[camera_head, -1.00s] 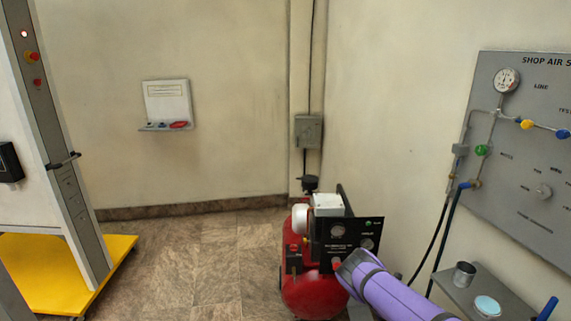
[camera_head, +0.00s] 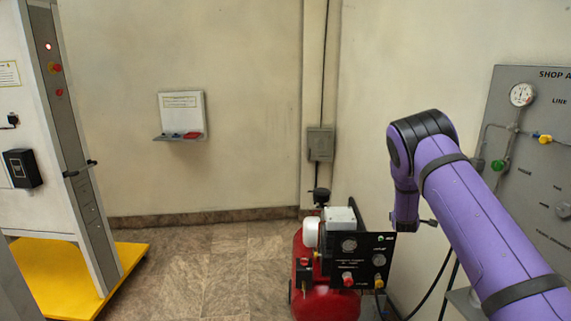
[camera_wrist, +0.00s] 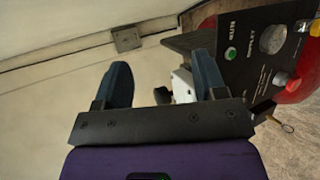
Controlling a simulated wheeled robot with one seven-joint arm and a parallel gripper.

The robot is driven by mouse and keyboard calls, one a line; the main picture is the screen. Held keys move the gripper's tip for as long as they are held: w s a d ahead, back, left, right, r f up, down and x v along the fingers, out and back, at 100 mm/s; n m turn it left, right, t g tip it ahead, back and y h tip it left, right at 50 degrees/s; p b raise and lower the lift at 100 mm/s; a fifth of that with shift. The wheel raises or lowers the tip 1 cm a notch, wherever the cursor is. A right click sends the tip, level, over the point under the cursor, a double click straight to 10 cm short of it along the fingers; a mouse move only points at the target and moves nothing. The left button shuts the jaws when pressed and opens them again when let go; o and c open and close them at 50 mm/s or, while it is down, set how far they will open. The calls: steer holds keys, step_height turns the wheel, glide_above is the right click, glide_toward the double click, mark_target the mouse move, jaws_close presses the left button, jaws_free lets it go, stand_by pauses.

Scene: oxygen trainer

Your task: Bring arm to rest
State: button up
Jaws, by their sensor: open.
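My arm, purple with black bands, reaches in from the lower right in the head view and bends down at its black elbow. My gripper (camera_wrist: 160,88) shows in the wrist view with two dark blue fingers spread apart. It is open, with nothing held between the fingers. In the head view the gripper itself cannot be clearly made out. The red air compressor (camera_head: 318,290) with its black control panel (camera_head: 362,262) stands below and left of the arm. In the wrist view the panel (camera_wrist: 262,55) lies to the right of the fingers, apart from them.
A grey shop air board (camera_head: 540,165) with gauge and valves hangs on the right wall, partly behind my arm. A small wall shelf (camera_head: 181,138) and a grey box (camera_head: 320,144) are on the back wall. A cabinet on a yellow base (camera_head: 60,285) stands left. The floor between is clear.

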steer(key=s+a+r+m+g+y, duration=0.1)
steer(key=s+a+r+m, duration=0.15)
steer(key=s+r, duration=0.45)
steer(key=s+a+r+m+g+y, duration=0.1)
steer(key=s+r+m+y, duration=0.2)
steer(key=r, duration=0.9)
steer(key=s+a+r+m+g, duration=0.1)
steer(key=s+a+r+m, duration=0.35)
steer(key=s+r, duration=0.8)
steer(key=s+a+r+m+g, duration=0.1)
steer(key=s+a+m+g, duration=0.1)
steer(key=s, duration=1.6)
steer(key=s+a+r+m+g+y, duration=0.1)
steer(key=s+a+r+m, duration=0.1)
steer(key=s, duration=1.7)
steer(key=shift+s+a+m+g, duration=0.15)
steer(key=shift+a+m+g, duration=0.25)
steer(key=shift+a+m, duration=0.3)
